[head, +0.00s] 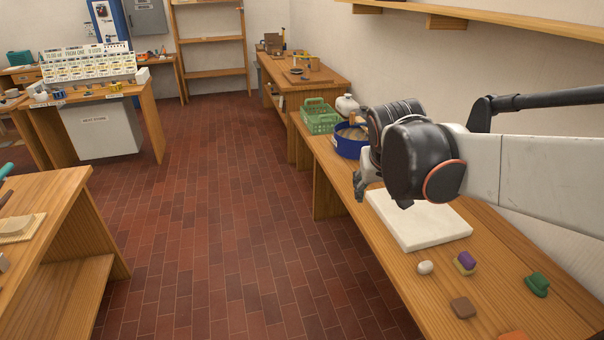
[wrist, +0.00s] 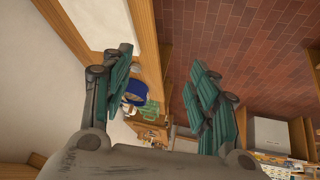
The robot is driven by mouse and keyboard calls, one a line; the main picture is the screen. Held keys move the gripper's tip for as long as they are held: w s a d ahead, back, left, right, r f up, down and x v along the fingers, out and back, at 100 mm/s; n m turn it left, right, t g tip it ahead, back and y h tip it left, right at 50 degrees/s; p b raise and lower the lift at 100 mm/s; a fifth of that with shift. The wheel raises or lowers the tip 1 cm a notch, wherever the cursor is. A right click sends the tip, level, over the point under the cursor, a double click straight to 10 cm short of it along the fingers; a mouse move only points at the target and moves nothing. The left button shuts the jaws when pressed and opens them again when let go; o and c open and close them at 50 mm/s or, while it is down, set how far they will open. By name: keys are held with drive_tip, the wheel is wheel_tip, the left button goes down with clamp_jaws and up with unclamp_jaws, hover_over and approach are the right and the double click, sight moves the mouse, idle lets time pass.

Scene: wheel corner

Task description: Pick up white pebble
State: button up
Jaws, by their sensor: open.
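A small white pebble (head: 425,267) lies on the right-hand wooden bench (head: 395,275), just in front of a white slab (head: 415,218). Nothing touches it. My gripper (head: 360,185) is in the air above the bench's left edge, beyond the pebble and apart from it. The wrist view shows its two green-padded fingers spread wide, with nothing between them (wrist: 163,75). I cannot make out the pebble in the wrist view.
Near the pebble lie a purple-topped yellow block (head: 465,262), a brown block (head: 463,307) and a green piece (head: 537,284). Behind my gripper stand a blue tub (head: 348,147) and a green crate (head: 320,117). A shelf (head: 490,20) runs above. The tiled floor (head: 230,220) is clear.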

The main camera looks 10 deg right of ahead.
drive_tip(key=w+d+f+m, duration=0.1)
drive_tip(key=w+d, duration=0.1)
drive_tip(key=d, duration=0.1)
drive_tip(key=m+g+y, duration=0.4)
drive_tip(key=m+g, duration=0.2)
drive_tip(key=m, duration=0.4)
hover_over(427, 263)
drive_tip(key=d, duration=0.1)
wheel_tip(427, 263, down, 29)
drive_tip(key=f+b, duration=0.1)
drive_tip(key=f, duration=0.1)
drive_tip(key=f+b, duration=0.1)
drive_tip(key=f, duration=0.2)
drive_tip(key=f+b, duration=0.1)
drive_tip(key=f, duration=0.2)
drive_tip(key=shift+s+a, duration=0.2)
drive_tip(key=shift+s, duration=0.05)
drive_tip(key=shift+w+a+f+b, duration=0.2)
drive_tip(key=shift+f+b, duration=0.4)
drive_tip(key=shift+f, duration=0.8)
drive_tip(key=shift+w+a+f+b, duration=0.15)
drive_tip(key=shift+f+b, duration=0.4)
drive_tip(key=shift+f, duration=0.8)
drive_tip(key=shift+s, duration=0.1)
drive_tip(key=c, duration=1.3)
